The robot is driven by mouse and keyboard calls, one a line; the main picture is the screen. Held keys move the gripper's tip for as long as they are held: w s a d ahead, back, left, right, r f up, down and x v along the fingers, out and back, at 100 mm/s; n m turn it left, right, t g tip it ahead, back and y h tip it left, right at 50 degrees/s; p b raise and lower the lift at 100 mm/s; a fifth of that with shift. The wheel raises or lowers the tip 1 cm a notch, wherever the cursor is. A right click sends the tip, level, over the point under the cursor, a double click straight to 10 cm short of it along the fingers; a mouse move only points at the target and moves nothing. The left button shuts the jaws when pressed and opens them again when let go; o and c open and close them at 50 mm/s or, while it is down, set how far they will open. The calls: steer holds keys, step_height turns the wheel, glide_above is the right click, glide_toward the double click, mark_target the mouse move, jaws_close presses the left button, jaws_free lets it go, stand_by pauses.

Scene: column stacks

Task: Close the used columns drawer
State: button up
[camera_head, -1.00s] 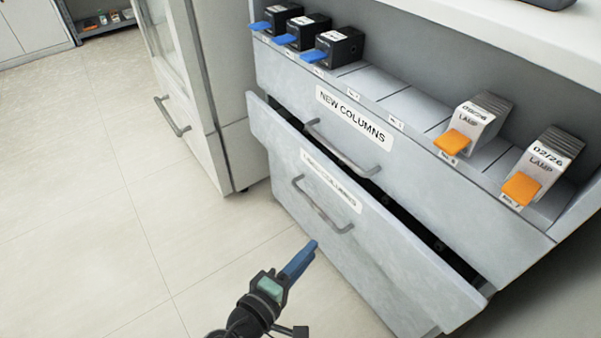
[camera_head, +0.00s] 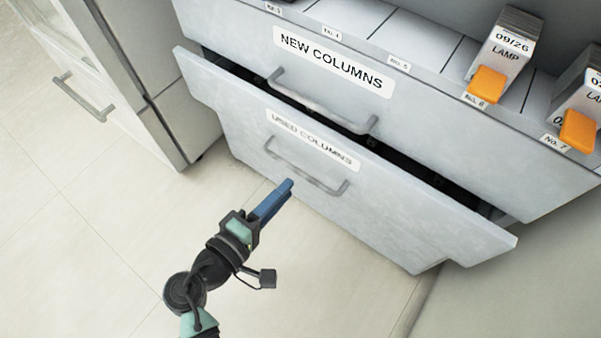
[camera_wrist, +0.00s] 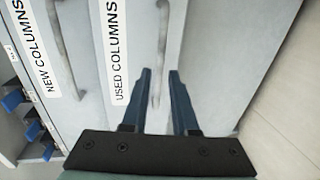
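The used columns drawer (camera_head: 230,110) is the lower grey drawer and stands partly open, with a dark gap above its front. Its label (camera_head: 312,140) and its bar handle (camera_head: 300,172) are on the front; the handle also shows in the wrist view (camera_wrist: 160,60). My gripper (camera_head: 290,183) is in front of the drawer, close to the handle's lower left part. In the wrist view the two blue fingers (camera_wrist: 160,72) are apart, with the handle seen between them. I cannot tell whether they touch it. Nothing is held.
The new columns drawer (camera_head: 240,50) above looks shut. On top are orange-tabbed lamp boxes (camera_head: 505,48); blue-tabbed black boxes (camera_wrist: 30,130) show in the wrist view. A cabinet (camera_head: 130,60) stands left. The floor (camera_head: 80,230) in front is clear.

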mark_target(301, 172)
steer(key=b+x, duration=0.2)
steer(key=x, duration=0.5)
steer(key=shift+a, duration=0.1)
jaws_close()
steer(key=shift+r, duration=0.1)
stand_by(1.1)
